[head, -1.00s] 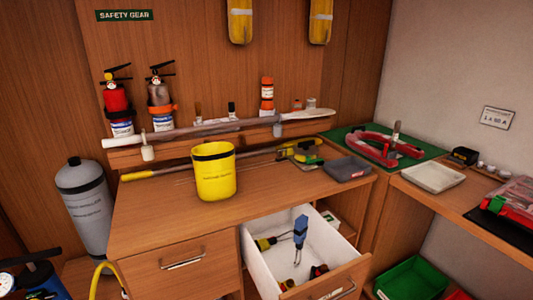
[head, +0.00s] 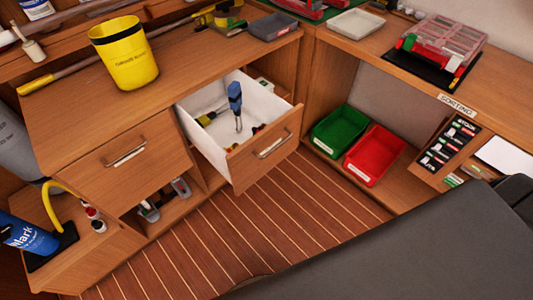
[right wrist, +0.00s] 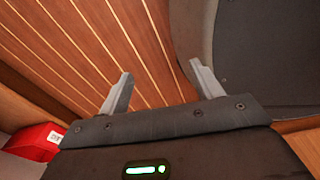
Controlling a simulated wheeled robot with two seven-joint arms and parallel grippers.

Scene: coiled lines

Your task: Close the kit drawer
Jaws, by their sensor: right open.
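The kit drawer (head: 262,155) is pulled out from the wooden cabinet below the worktop, with white inner walls and a metal handle (head: 272,146) on its front. A blue-handled tool (head: 235,97) stands up in it, with a yellow and black tool (head: 208,117) and other small items partly hidden by the front. My right gripper (right wrist: 160,88) shows in the right wrist view, its two fingers apart with nothing between them, above the plank floor. The drawer is not in that view. My left gripper is not in view.
A closed drawer (head: 122,158) sits left of the open one. A yellow bucket (head: 125,55) stands on the worktop. A green bin (head: 341,131) and a red bin (head: 374,154) stand on the low shelf at right. The plank floor (head: 235,228) before the drawer is clear.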

